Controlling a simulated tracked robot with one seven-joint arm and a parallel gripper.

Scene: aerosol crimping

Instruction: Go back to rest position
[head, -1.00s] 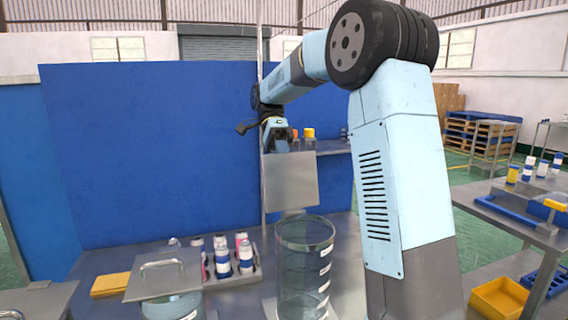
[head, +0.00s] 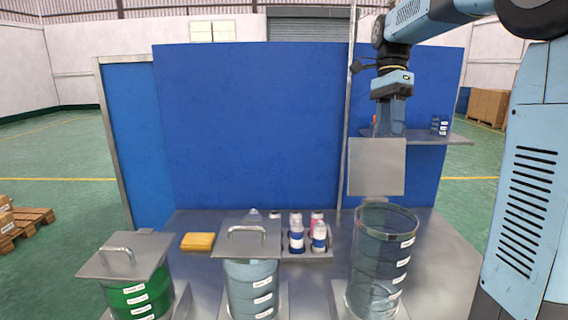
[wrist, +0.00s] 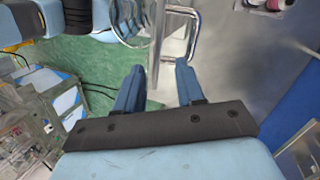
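My gripper (head: 391,128) points down above and slightly right of an upright square grey metal lid (head: 376,168). In the wrist view the two blue fingers (wrist: 158,72) are spread apart with nothing clamped between them. The lid shows almost edge-on there, with a chrome handle (wrist: 195,38) just beyond the fingertips; I cannot tell whether a finger touches it. The lid appears to stand upright behind the open clear vessel (head: 384,255); its support is mostly hidden. My arm reaches in from the right of the head view.
Two lidded drums, one green (head: 138,296) and one pale blue (head: 252,287), stand left of the clear vessel. Blue-and-white cans (head: 297,238) sit in a rack, with a yellow block (head: 198,241) beside the drums. A shelf (head: 440,138) lies behind my gripper. A blue panel (head: 250,120) closes the back.

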